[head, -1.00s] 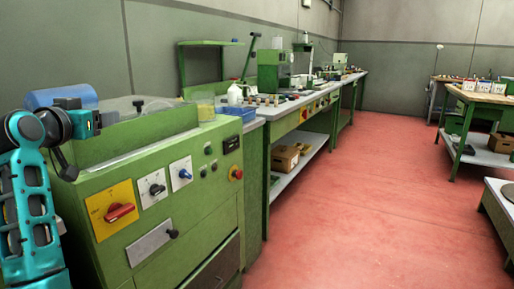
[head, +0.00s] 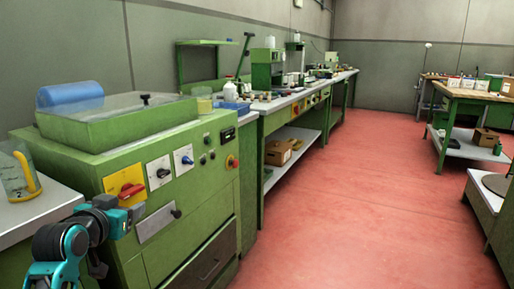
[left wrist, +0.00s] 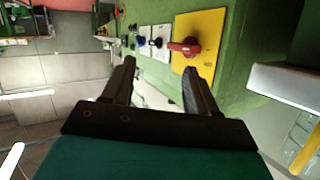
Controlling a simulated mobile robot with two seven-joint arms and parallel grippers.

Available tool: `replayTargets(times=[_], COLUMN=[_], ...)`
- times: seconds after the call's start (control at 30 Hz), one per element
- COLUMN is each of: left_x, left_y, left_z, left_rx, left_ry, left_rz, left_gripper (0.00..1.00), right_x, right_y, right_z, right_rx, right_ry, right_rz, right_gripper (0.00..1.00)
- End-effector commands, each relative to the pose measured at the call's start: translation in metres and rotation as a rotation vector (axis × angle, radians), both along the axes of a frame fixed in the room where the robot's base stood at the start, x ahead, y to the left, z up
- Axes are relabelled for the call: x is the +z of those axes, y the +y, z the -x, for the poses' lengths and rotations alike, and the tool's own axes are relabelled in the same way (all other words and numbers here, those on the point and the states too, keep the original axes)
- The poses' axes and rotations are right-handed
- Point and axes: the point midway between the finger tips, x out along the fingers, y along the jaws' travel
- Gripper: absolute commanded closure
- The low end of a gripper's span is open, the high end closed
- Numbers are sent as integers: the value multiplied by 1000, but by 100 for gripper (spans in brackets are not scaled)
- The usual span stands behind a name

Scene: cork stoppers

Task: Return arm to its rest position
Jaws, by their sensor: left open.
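My left arm comes in at the bottom left of the head view, teal and black. Its left gripper (head: 122,208) is in front of the green machine (head: 185,215), low and close to the yellow plate with the red switch (head: 128,188). In the left wrist view the two dark fingers of this gripper (left wrist: 160,72) stand apart with nothing between them. The red switch (left wrist: 184,47) on its yellow plate shows beyond the fingers. I cannot tell from these views whether the fingers touch the panel. My right gripper is not in view.
A pale counter (head: 40,215) with a clear jug (head: 15,178) stands left of the machine. A blue cylinder (head: 70,93) lies behind the machine's top. A long workbench (head: 290,100) with small items runs back along the wall. The red floor (head: 345,190) on the right is open.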

Motion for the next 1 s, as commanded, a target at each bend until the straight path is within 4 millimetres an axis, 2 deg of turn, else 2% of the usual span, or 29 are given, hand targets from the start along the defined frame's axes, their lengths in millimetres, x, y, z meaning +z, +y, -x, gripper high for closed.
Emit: replayTargets(times=[0.03, 0.2, 0.3, 0.4, 0.5, 0.73, 0.8, 1.0], left_x=[-33, -115, -156, -187, -210, -240, -219, -187], left_y=[-12, -50, -74, -96, -116, -153, -151, -142], left_z=[15, 68, 107, 147, 184, 262, 260, 263], left_rx=[-14, -65, -99, -133, -162, -213, -207, -190], left_ry=[37, 120, 167, 209, 245, 317, 310, 313], left_rz=[-8, -10, 5, 29, 57, 133, 128, 115], left_gripper=[42, 42, 42, 42, 42, 42, 42, 42], right_x=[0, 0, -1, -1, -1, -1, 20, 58], right_y=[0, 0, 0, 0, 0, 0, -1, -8], right_z=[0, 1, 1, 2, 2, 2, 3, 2], right_rx=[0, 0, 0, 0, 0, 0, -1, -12], right_ry=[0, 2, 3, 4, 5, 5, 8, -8], right_rz=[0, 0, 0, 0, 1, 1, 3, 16], right_gripper=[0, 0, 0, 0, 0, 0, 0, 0])
